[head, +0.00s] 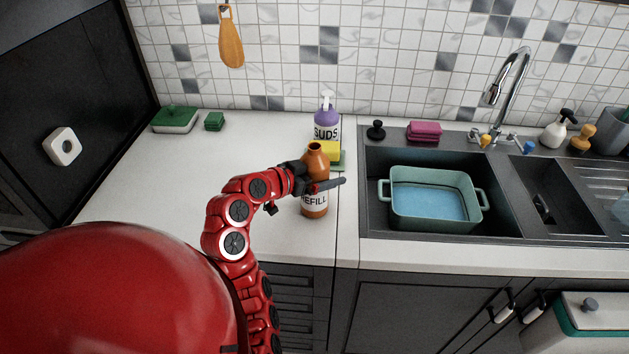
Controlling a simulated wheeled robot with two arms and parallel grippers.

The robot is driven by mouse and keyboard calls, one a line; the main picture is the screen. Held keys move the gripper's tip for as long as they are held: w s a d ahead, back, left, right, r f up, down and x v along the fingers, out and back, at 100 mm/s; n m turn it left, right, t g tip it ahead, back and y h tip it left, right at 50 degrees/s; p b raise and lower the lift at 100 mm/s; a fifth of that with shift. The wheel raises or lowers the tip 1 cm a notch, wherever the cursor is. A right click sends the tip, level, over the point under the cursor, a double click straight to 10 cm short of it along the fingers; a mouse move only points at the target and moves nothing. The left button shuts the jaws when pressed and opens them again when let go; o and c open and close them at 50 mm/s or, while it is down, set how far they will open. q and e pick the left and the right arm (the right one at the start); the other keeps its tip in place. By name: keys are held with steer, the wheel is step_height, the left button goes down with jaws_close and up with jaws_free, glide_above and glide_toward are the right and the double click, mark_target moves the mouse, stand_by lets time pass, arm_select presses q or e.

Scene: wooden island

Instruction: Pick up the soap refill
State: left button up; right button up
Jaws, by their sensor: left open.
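The soap refill (314,206) is a brown bottle with a label reading "REFILL". It stands upright on the white counter, left of the sink. My left gripper (327,184) is at the bottle's upper body, with one dark finger passing across its front. The jaws are open around or beside the bottle; whether they touch it I cannot tell. The other finger is mostly hidden. My right gripper is not in view.
A purple "SUDS" bottle (326,129) and a yellow sponge (324,151) stand just behind the refill. The sink (375,168) holds a green tub (435,181). The counter's left part (140,190) is clear.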

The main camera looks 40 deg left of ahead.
arm_select(q)
steer(key=c, duration=1.5)
step_height(320, 180, up, 9)
steer(key=shift+b, duration=1.05)
steer(key=shift+r, duration=0.5)
